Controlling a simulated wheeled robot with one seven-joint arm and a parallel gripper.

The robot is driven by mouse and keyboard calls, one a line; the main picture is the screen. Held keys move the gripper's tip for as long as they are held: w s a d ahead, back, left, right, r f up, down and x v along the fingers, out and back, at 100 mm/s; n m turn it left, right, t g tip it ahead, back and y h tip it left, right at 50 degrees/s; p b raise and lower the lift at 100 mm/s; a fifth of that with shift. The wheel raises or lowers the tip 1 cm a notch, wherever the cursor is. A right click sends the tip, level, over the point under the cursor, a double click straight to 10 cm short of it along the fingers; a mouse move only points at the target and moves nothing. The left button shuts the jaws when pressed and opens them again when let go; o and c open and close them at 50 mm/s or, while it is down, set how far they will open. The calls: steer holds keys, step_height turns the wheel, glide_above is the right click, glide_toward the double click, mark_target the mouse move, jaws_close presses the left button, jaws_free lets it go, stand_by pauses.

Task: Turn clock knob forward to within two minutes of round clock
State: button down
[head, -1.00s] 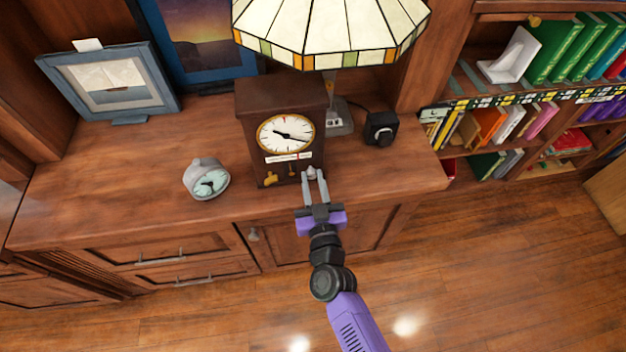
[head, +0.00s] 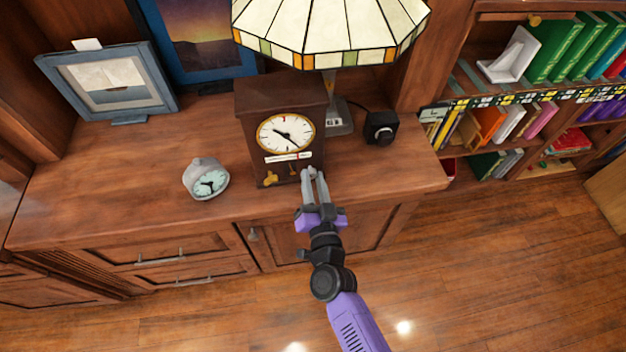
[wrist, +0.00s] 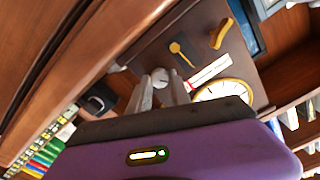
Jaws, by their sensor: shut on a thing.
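A dark wooden mantel clock (head: 248,145) stands upright on the cabinet top, with a white dial (head: 286,133) and gold rim. Its longer hand points to the lower right. The round clock (head: 207,180), small and grey with a pale dial, sits to its left; its hands are too small to read exactly. My gripper (head: 310,178) is at the lower right of the mantel clock's front, shut on the pale round knob (wrist: 159,74), which shows between the fingertips in the wrist view. The fingers partly cover the knob in the head view.
A brass key-like piece (head: 270,178) and a pendulum bob (wrist: 176,47) are on the clock front beside the knob. A stained-glass lamp (head: 330,30) rises behind. A small black box (head: 381,128) stands right, a picture frame (head: 112,82) left. The cabinet top (head: 100,175) is clear at left front.

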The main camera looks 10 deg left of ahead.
steer(key=m, duration=0.4)
steer(key=shift+f+m+b, duration=0.1)
steer(key=shift+m+b, duration=0.55)
steer(key=shift+m, duration=1.35)
steer(key=c, duration=1.2)
jaws_free()
steer(key=v, duration=0.7)
steer(key=shift+s+d, duration=0.2)
steer(key=shift+s, duration=0.2)
